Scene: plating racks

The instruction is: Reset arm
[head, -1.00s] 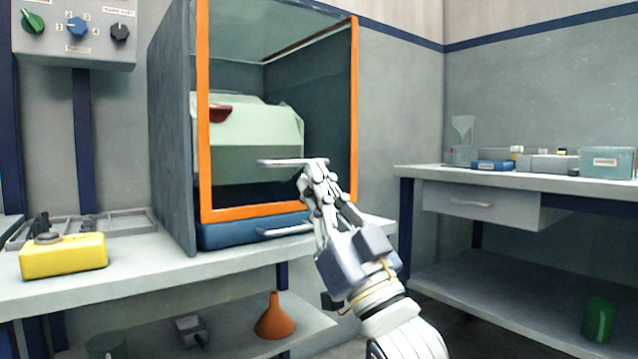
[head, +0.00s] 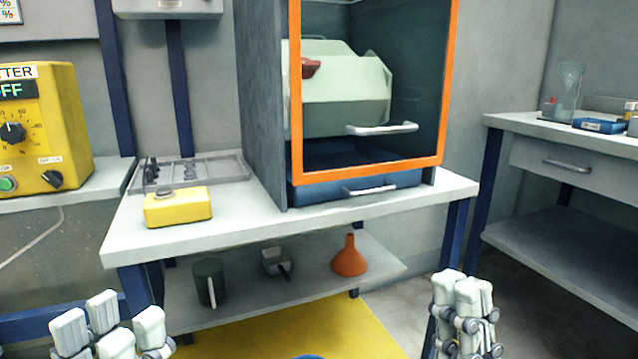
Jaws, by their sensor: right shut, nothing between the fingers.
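My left gripper (head: 110,328) is at the bottom left edge of the head view, its fingers spread apart, with nothing seen between them. My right gripper (head: 464,312) is at the bottom right, its fingers bunched together and empty. It is in front of the bench and apart from everything. The hands' lower parts are cut off by the picture's edge.
An orange-framed cabinet front (head: 296,95) with a handle (head: 382,129) stands on the bench (head: 270,220). A yellow box (head: 178,208) and a grey rack (head: 215,170) are to its left. An orange funnel (head: 350,257) stands on the lower shelf. A side table (head: 560,230) is at right.

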